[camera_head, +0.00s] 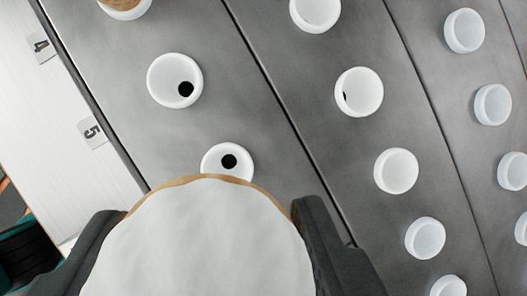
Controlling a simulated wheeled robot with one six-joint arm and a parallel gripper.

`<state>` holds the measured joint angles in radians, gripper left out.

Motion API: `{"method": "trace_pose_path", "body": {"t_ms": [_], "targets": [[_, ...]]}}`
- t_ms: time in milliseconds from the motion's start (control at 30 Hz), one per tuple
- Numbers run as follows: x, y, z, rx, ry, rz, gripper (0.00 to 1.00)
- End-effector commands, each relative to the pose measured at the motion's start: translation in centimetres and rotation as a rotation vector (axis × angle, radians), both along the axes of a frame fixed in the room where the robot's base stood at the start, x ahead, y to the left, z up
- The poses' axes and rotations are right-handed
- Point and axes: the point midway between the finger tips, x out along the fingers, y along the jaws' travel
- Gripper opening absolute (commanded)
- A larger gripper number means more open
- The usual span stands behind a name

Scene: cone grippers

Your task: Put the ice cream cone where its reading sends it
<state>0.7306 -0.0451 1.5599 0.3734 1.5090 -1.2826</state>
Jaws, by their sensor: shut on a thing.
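My gripper (200,240) is shut on the ice cream cone (205,235). Its dark fingers press on the left and right sides of the cone, low in the view. I see the cone's wide white top and a thin tan rim along its upper edge. The rest of the cone is hidden below. Just beyond the rim, a white ring-shaped holder (228,158) with a dark hole is partly covered by the cone. I cannot tell whether the cone touches it. No reading shows on the cone.
Grey panels carry rows of white holders, including one with a dark hole (174,80) and another at right (396,171). A tan item (124,3) sits in a holder at the top left edge.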

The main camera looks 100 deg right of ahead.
Motion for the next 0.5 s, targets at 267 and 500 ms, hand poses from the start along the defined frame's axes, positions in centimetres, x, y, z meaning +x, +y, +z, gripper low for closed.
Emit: {"method": "trace_pose_path", "body": {"t_ms": [267, 500], "targets": [[0.0, 0.0, -1.9, 0.001, 0.0, 0.0, 0.42], [0.0, 0.0, -3.8, 0.001, 0.0, 0.0, 0.42]]}}
